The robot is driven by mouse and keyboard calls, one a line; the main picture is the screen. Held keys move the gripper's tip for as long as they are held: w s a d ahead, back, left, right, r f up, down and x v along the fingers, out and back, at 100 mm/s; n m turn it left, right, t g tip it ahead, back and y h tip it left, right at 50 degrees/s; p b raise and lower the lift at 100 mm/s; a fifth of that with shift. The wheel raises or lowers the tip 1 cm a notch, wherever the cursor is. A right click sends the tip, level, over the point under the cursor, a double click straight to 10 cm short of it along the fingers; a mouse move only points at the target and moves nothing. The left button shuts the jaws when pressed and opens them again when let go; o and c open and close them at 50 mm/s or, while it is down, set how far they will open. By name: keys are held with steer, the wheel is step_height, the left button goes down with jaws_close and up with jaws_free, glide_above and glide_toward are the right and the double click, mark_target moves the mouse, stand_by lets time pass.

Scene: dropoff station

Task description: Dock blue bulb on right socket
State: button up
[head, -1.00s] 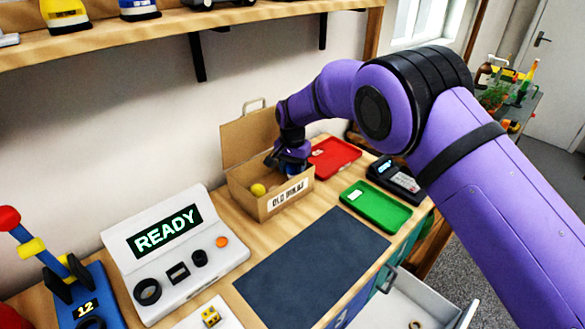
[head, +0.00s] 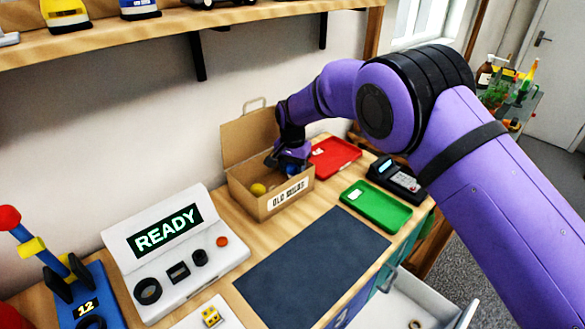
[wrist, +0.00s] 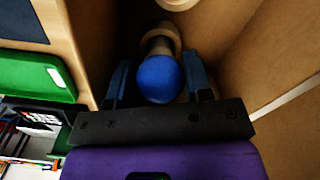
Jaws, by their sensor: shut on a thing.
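My gripper (head: 289,165) reaches down into an open cardboard box (head: 283,204) labelled "OLD BULBS". In the wrist view my gripper (wrist: 159,72) has its two fingers on either side of a blue bulb (wrist: 159,82) and is shut on it. The bulb's blue globe faces the wrist camera, and its lower part points away. In the head view the bulb is hardly distinguishable from the gripper. The white console (head: 190,285) reading "READY" has a large black ring socket (head: 148,291) at left, a square one (head: 178,272) in the middle and a smaller round one (head: 200,258) at right.
A yellow bulb (head: 258,189) lies in the box. A red tray (head: 336,156), a green tray (head: 375,207) and a black card device (head: 397,178) are to the right. A dark mat (head: 315,265) lies clear in front. A shelf (head: 200,33) hangs above.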

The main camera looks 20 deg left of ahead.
steer(key=shift+f, duration=0.55)
steer(key=o, duration=0.5)
steer(key=shift+r, duration=5.55)
